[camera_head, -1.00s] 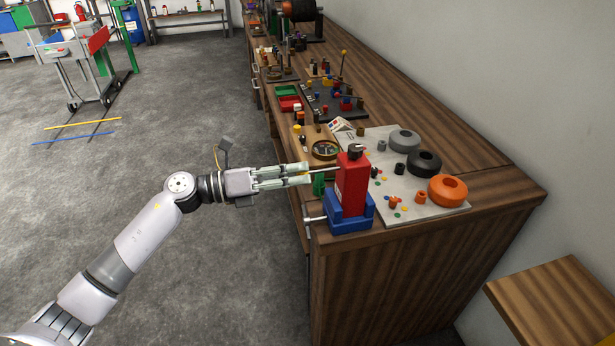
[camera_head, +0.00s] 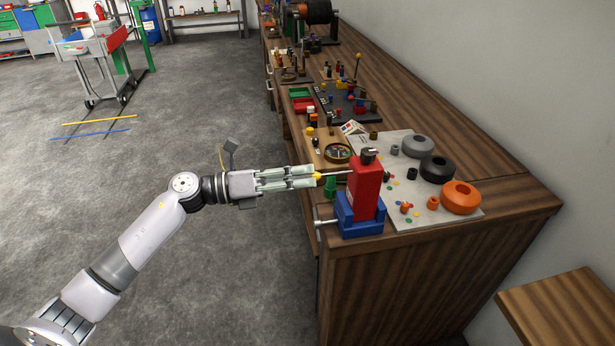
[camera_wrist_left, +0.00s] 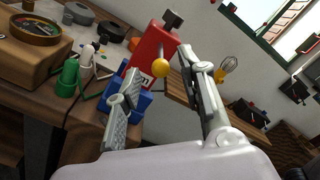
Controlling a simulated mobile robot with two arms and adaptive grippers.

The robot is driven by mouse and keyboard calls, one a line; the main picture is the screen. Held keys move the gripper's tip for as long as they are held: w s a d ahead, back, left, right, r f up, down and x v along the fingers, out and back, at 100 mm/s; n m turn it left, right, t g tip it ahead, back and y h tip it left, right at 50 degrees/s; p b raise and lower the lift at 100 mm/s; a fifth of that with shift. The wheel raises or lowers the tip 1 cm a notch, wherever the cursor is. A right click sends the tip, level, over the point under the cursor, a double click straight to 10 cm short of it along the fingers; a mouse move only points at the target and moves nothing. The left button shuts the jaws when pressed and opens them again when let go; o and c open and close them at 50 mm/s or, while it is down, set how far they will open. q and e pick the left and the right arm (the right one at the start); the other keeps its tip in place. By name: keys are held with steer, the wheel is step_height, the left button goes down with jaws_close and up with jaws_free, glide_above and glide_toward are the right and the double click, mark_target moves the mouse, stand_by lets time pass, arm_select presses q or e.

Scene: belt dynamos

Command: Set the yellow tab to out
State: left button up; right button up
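A red block (camera_head: 366,188) stands upright in a blue vise (camera_head: 360,222) at the near left corner of the bench. A thin rod comes out of its left side and ends in a small yellow ball (camera_head: 318,176), which I take for the yellow tab. In the left wrist view the yellow ball (camera_wrist_left: 160,67) shows in front of the red block (camera_wrist_left: 150,50). My left gripper (camera_head: 313,175) points right at the ball, its fingers apart. In the wrist view the ball appears between the two fingertips; I cannot tell whether they touch it. My right gripper is not in view.
A grey board (camera_head: 433,212) with an orange ring (camera_head: 461,198), a black ring (camera_head: 437,168) and a grey ring (camera_head: 418,146) lies right of the block. The floor left of the bench is open.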

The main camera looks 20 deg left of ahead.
arm_select(q)
steer(key=v, duration=1)
steer(key=shift+s+a, duration=0.1)
steer(key=shift+s, duration=0.05)
